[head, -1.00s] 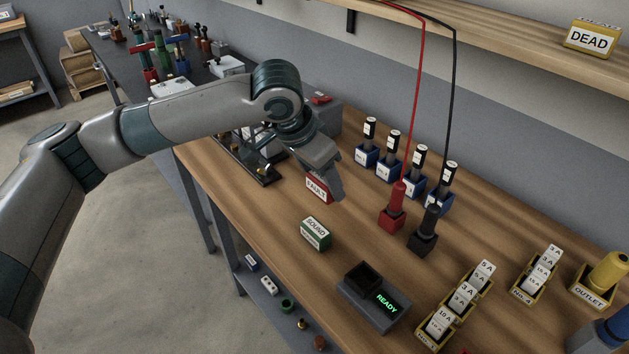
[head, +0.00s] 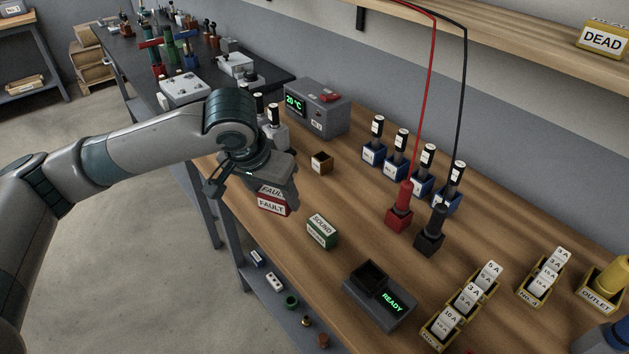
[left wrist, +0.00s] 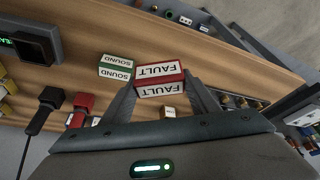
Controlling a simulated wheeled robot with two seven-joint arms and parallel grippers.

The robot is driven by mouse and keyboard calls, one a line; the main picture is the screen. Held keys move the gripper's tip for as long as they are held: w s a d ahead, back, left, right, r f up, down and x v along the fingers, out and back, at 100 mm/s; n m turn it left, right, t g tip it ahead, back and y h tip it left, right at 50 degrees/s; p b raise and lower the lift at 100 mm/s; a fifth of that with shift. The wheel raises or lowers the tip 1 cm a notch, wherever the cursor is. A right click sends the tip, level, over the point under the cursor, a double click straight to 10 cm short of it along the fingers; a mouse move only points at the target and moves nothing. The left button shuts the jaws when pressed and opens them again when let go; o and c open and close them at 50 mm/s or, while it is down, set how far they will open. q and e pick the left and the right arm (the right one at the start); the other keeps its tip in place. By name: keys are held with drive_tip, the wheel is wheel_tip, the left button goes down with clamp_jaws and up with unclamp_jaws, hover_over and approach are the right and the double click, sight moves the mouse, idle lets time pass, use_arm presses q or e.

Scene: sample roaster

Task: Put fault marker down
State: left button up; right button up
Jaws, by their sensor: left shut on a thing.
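The fault marker is a red and white block lettered FAULT (head: 271,205). It shows below my left gripper (head: 277,195) in the head view, near the front edge of the wooden bench (head: 345,190). In the left wrist view the fault marker (left wrist: 160,80) sits between the two fingers of the left gripper (left wrist: 158,92), which is shut on it. Whether its underside touches the bench is hidden. A green and white SOUND marker (head: 322,231) stands on the bench to its right, apart from it. My right gripper is not in view.
A grey box with a green temperature display (head: 317,108) stands behind. A tester reading READY (head: 380,296) is at the front. Red (head: 400,207) and black (head: 431,232) probes stand in holders on the right. Bench around the SOUND marker is clear.

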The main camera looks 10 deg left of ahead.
use_arm(q)
drive_tip(key=s+a+f+n+y, duration=0.1)
drive_tip(key=s+a+n, duration=0.1)
drive_tip(key=a, duration=0.4)
drive_tip(key=shift+s+a+n+t, duration=0.2)
drive_tip(key=shift+s+n+t, duration=0.1)
drive_tip(key=shift+n, duration=0.4)
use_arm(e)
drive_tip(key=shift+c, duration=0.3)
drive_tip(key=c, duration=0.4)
use_arm(q)
drive_tip(key=shift+s, duration=0.1)
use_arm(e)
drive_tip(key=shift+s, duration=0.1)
